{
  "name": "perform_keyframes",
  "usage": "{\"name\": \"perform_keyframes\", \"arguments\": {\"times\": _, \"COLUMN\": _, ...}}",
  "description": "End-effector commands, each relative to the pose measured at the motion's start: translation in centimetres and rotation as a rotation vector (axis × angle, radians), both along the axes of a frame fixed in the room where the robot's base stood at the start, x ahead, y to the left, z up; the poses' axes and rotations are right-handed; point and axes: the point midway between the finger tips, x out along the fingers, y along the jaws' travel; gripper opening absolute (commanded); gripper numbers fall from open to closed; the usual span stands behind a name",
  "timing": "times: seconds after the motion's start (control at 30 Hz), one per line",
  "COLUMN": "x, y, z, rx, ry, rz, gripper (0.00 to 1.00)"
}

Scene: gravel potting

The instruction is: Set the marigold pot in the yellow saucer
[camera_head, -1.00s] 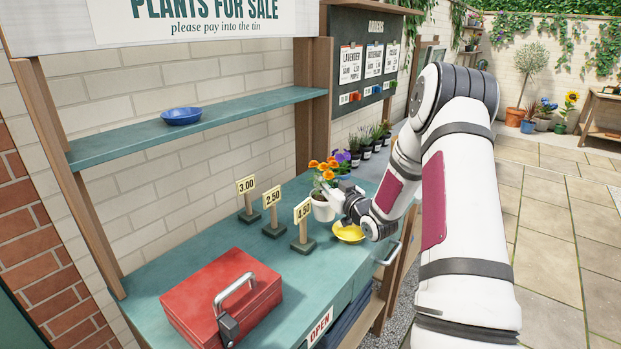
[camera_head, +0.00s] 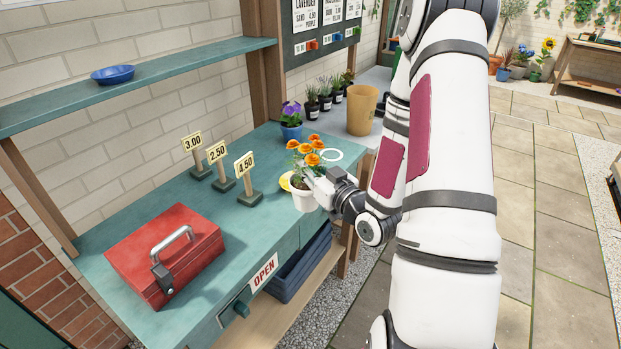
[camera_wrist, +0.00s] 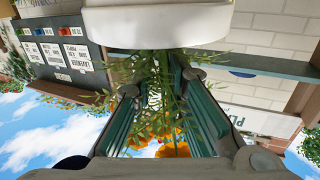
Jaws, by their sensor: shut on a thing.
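The marigold pot is a white pot (camera_head: 303,199) with orange flowers (camera_head: 305,151), roughly upright near the counter's front edge. My gripper (camera_head: 311,181) is shut on it from the right. The yellow saucer (camera_head: 285,183) lies on the counter, mostly hidden behind the pot; only its left edge shows. The pot overlaps the saucer in the picture, but I cannot tell how high it is above the counter. In the wrist view, the white pot (camera_wrist: 155,25) fills the top, with foliage and orange flowers between my fingers (camera_wrist: 160,95).
Price signs (camera_head: 220,165) stand left of the pot, and a red cash box (camera_head: 165,255) is at the counter's near left. A blue pot with purple flowers (camera_head: 291,130), a white ring (camera_head: 331,155) and a tan container (camera_head: 362,110) are behind. A blue saucer (camera_head: 112,74) sits on the shelf.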

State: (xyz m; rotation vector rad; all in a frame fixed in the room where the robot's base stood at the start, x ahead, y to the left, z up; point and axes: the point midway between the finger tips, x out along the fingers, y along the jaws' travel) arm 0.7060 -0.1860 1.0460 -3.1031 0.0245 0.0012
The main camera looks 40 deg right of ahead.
Motion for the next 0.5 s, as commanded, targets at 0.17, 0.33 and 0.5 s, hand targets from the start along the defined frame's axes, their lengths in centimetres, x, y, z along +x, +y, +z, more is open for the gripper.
{"name": "perform_keyframes", "arguments": {"times": 0.17, "x": 0.8, "y": 0.0, "z": -0.2, "rx": -0.004, "ry": -0.005, "rz": 0.000, "gripper": 0.00}}
{"name": "perform_keyframes", "arguments": {"times": 0.33, "x": 2.1, "y": -0.6, "z": -0.4, "rx": -0.005, "ry": -0.005, "rz": 0.000, "gripper": 0.00}}
{"name": "perform_keyframes", "arguments": {"times": 0.5, "x": 5.2, "y": -1.9, "z": -0.7, "rx": -0.005, "ry": -0.007, "rz": 0.000, "gripper": 0.00}}
